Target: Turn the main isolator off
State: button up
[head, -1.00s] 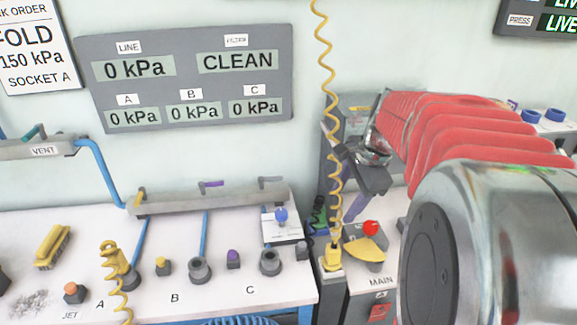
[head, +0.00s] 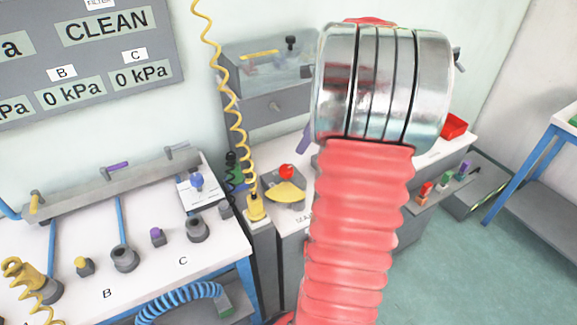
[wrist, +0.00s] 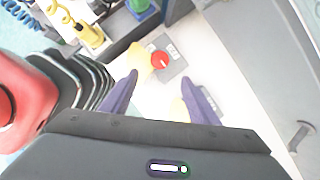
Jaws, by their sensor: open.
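The main isolator (head: 287,172) has a red knob with a yellow piece (head: 284,192) beside it. It sits on a dark plate on a white-topped unit, by a partly covered MAIN label. In the wrist view the red knob (wrist: 160,60) shows just beyond the fingertips, between them, with yellow to its left. My gripper (wrist: 160,76) is open and empty, its two purple fingers apart. Whether they touch the knob cannot be told. In the head view my red-sleeved arm hides most of the gripper; a purple finger (head: 304,138) shows at the arm's left edge.
A yellow connector (head: 255,209) with a coiled yellow hose stands left of the isolator. A grey cabinet (head: 268,95) is behind it. The bench at left holds sockets, plugs and a valve rail (head: 115,183). The floor at right is mostly open.

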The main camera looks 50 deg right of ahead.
aim_at(287, 168)
jog(key=x, duration=1.3)
jog(key=shift+w+a+f, duration=0.1)
jog(key=shift+f, duration=0.25)
jog(key=shift+c, duration=0.6)
grip_shut()
